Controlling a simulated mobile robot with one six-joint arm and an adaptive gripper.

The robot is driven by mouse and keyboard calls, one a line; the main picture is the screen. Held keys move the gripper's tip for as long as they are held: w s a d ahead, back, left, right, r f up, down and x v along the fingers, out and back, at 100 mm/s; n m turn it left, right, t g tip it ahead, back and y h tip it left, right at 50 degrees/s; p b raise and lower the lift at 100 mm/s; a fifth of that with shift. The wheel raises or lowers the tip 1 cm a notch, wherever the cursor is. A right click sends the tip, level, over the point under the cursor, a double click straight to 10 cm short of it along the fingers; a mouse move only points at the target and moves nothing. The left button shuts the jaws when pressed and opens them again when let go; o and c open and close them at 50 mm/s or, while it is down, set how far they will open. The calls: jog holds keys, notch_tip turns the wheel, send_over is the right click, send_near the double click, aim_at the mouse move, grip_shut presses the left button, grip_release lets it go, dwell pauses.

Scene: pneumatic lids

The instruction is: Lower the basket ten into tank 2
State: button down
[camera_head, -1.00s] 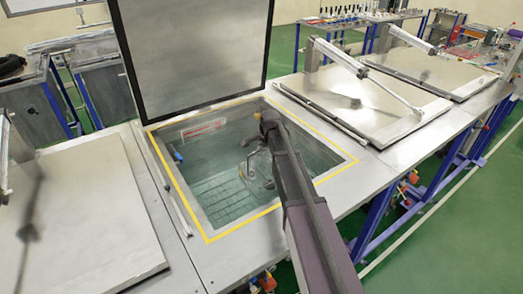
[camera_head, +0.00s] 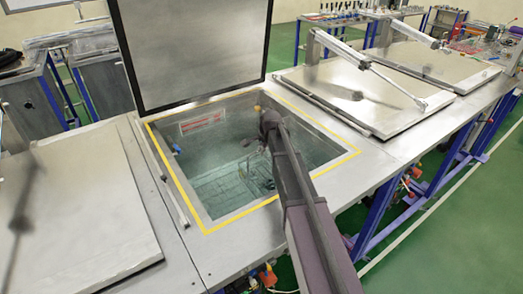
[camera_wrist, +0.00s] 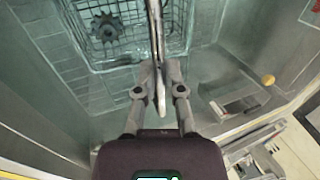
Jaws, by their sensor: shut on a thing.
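The open tank (camera_head: 228,222) has a yellow-edged rim and holds clear greenish liquid. Its raised lid (camera_head: 195,45) stands upright at the back. My arm reaches over the front rim into the opening. In the wrist view, my gripper (camera_wrist: 160,88) is shut on the upright handle (camera_wrist: 155,25) of a wire basket (camera_wrist: 85,62). A dark toothed part (camera_wrist: 105,27) lies in the basket. In the head view the basket (camera_head: 258,180) is low in the tank, towards the right, partly hidden by my arm. I cannot tell whether it touches the tank floor.
Closed lids lie on the left (camera_head: 85,205) and on the right (camera_head: 355,95), the right one with a strut. A white label with red print (camera_head: 202,122) is on the tank's back wall. The tank's left part looks free.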

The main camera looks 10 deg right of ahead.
jog(key=shift+f+b, duration=0.5)
jog(key=shift+f, duration=0.15)
jog(key=shift+f+b, duration=0.55)
dwell(0.5)
jog(key=c, duration=0.7)
grip_release()
jog(key=shift+r, duration=0.15)
jog(key=shift+t, duration=0.3)
jog(key=shift+r+p, duration=14.7)
jog(key=shift+r, duration=0.1)
